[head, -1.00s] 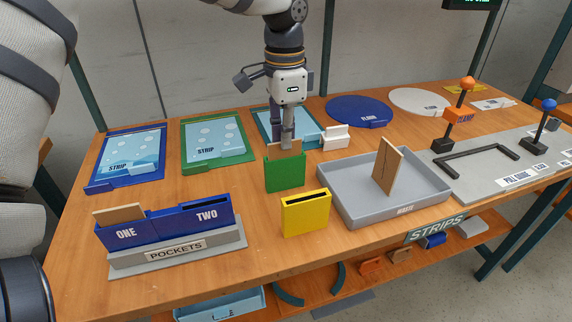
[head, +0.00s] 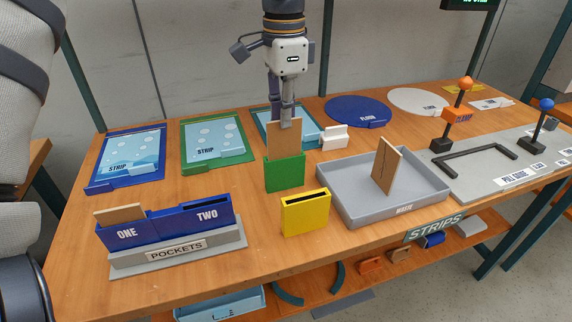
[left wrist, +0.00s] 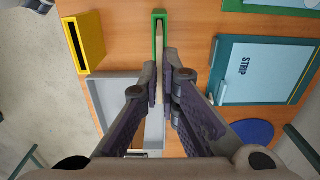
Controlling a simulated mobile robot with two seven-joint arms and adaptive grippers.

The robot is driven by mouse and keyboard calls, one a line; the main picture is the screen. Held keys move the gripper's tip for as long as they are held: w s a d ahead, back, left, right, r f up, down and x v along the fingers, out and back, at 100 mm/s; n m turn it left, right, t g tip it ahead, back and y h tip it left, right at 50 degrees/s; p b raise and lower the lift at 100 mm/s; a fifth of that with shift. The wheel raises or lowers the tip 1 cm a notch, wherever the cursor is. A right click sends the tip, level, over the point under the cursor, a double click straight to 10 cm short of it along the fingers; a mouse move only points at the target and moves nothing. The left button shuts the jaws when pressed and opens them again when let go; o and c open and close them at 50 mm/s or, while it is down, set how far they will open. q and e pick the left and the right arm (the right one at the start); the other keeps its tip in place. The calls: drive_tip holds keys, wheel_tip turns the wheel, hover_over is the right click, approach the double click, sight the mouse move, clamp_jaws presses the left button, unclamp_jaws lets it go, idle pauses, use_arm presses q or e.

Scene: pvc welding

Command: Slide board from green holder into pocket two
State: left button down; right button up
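The brown board (head: 284,138) stands upright at the green holder (head: 285,174), most of it showing above the holder's top. Whether its lower edge is still inside the slot is hidden. My left gripper (head: 283,116) points down and is shut on the board's top edge. In the left wrist view the board (left wrist: 160,60) lies between the fingers (left wrist: 164,85), with the green holder (left wrist: 159,18) beyond. The blue pockets block (head: 165,226) stands at front left. Pocket one holds a brown board (head: 119,213); pocket two (head: 207,210) shows an empty dark slot. My right gripper is not seen.
A yellow holder (head: 306,212) with a dark slot stands between the pockets and the grey waste tray (head: 430,198), which holds a cracked board (head: 386,170). A small white block (head: 335,137) is close right of the gripper. The table between green holder and pockets is clear.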

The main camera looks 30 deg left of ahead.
use_arm(q)
drive_tip(key=shift+r, duration=2.35)
drive_tip(key=shift+s, duration=0.1)
